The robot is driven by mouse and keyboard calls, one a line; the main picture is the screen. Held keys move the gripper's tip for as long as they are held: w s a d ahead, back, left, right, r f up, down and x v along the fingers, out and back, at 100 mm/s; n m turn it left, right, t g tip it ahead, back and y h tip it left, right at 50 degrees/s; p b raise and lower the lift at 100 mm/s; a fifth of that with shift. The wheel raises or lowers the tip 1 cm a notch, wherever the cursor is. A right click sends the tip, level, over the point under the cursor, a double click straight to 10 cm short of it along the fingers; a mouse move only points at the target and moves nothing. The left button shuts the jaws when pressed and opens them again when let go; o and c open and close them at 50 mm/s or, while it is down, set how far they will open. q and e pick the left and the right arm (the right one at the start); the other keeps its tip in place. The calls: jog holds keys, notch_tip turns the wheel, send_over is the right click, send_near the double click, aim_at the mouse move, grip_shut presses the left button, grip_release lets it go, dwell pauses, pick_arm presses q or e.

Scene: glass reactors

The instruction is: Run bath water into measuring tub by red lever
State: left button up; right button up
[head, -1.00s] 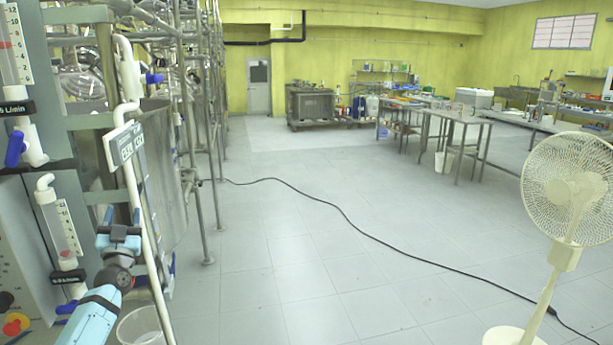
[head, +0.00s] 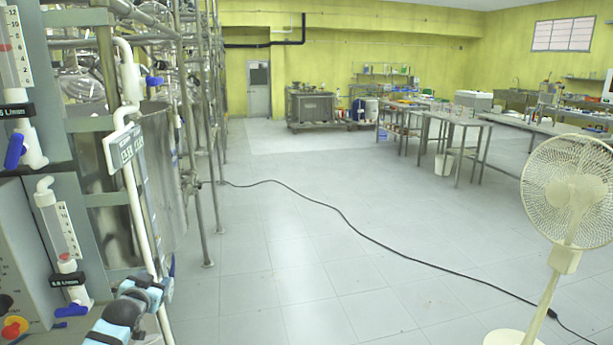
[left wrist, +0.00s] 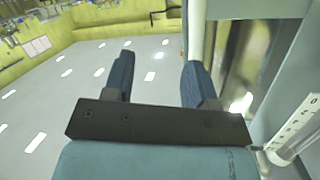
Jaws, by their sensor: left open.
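My left gripper (head: 143,288) is at the lower left of the head view, beside the lower part of the white pipe (head: 140,225). In the left wrist view its two dark blue fingers (left wrist: 158,80) are apart with nothing held between them. The white pipe shows just beyond the right finger (left wrist: 196,40). A steel vessel (head: 165,170), possibly the bath, stands behind the pipe. I cannot make out a red lever; the valve handles I see are blue, such as one on the pipe (head: 155,81). The measuring tub cannot be made out now. My right gripper is not in view.
Grey panels with flow meters (head: 62,230) and a red button on yellow (head: 14,326) stand at the left. Steel scaffold poles (head: 200,200) rise beside the vessel. A black cable (head: 345,218) crosses the floor. A white fan (head: 567,195) stands at right.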

pick_arm(q)
jog(key=s+d+f+g+h, duration=0.1)
jog(key=s+d+f, duration=0.5)
jog(key=s, duration=0.4)
jog(key=s+d+f+g+h, duration=0.1)
jog(key=s+d+f, duration=0.45)
jog(key=s, duration=0.45)
jog(key=s+d+f+g+h, duration=0.1)
jog(key=s+d+f+h, duration=0.1)
jog(key=s+d+f, duration=0.65)
jog(key=s+d+r+g, duration=0.1)
jog(key=s+r, duration=0.1)
jog(key=s, duration=1.1)
notch_tip(320, 180, up, 15)
jog(key=s+p, duration=0.2)
jog(key=p, duration=1.6)
jog(key=shift+s+a+p, duration=0.2)
jog(key=shift+a+p, duration=0.15)
jog(key=shift+a, duration=0.05)
pick_arm(e)
notch_tip(320, 180, up, 14)
jog(key=s+d, duration=0.1)
jog(key=shift+d+r, duration=0.15)
jog(key=shift+r, duration=0.05)
pick_arm(q)
jog(key=shift+r, duration=0.1)
pick_arm(e)
jog(key=shift+r, duration=0.3)
jog(key=shift+f, duration=0.2)
